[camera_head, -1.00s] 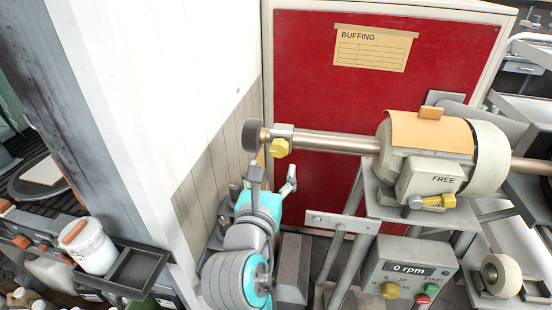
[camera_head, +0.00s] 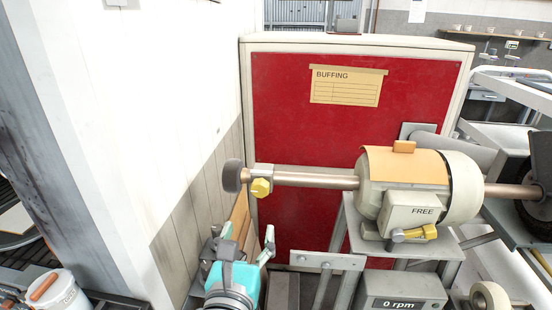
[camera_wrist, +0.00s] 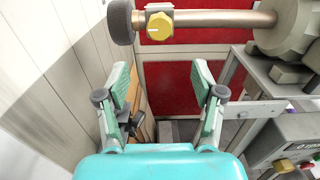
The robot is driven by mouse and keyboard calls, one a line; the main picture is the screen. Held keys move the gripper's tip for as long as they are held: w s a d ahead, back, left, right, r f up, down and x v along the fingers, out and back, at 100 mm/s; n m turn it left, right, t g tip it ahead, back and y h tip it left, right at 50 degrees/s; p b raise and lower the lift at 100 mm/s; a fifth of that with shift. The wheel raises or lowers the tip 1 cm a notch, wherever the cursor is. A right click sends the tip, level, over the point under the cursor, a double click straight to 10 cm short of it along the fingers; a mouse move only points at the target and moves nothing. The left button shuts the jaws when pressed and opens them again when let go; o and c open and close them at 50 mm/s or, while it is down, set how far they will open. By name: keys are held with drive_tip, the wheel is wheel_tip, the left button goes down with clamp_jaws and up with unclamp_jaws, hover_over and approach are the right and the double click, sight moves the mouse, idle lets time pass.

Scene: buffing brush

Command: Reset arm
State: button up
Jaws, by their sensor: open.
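My gripper (camera_head: 243,236) is teal and grey, at the lower middle of the head view, below the left end of the machine's shaft. In the wrist view my gripper (camera_wrist: 167,90) has its two fingers spread wide with nothing between them. The buffing machine (camera_head: 405,185) is cream with an orange cover and a "FREE" label. Its copper shaft (camera_head: 315,178) runs left to a dark grey round brush (camera_head: 232,176), with a yellow knob (camera_head: 260,188) beside it. In the wrist view the brush (camera_wrist: 120,22) and the yellow knob (camera_wrist: 159,26) are beyond the fingertips, apart from them.
A red panel marked "BUFFING" (camera_head: 280,120) stands behind. A white wall (camera_head: 150,110) is close on the left. The control box reading 0 rpm (camera_head: 400,290) is at the lower right. A white bucket (camera_head: 58,290) sits at the lower left.

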drive_tip(key=s+d+f+m+g+y, duration=0.1)
drive_tip(key=s+d+f+m, duration=0.35)
drive_tip(key=f, duration=0.35)
drive_tip(key=s+d+f+m+g+y, duration=0.1)
drive_tip(key=s+d+f+m, duration=0.25)
drive_tip(key=d+f, duration=0.35)
drive_tip(key=s+d+f+m+y, duration=0.1)
drive_tip(key=s+d+f+m, duration=0.25)
drive_tip(key=f, duration=0.55)
drive_tip(key=s+d+m+h, duration=0.1)
drive_tip(key=s+d+m, duration=0.5)
drive_tip(key=s+m, duration=0.6)
drive_tip(key=s+d+f+m+g+h, duration=0.1)
drive_tip(key=s+d+m, duration=0.5)
drive_tip(key=s+m, duration=0.6)
drive_tip(key=shift+s+f, duration=0.3)
drive_tip(key=shift+s, duration=0.4)
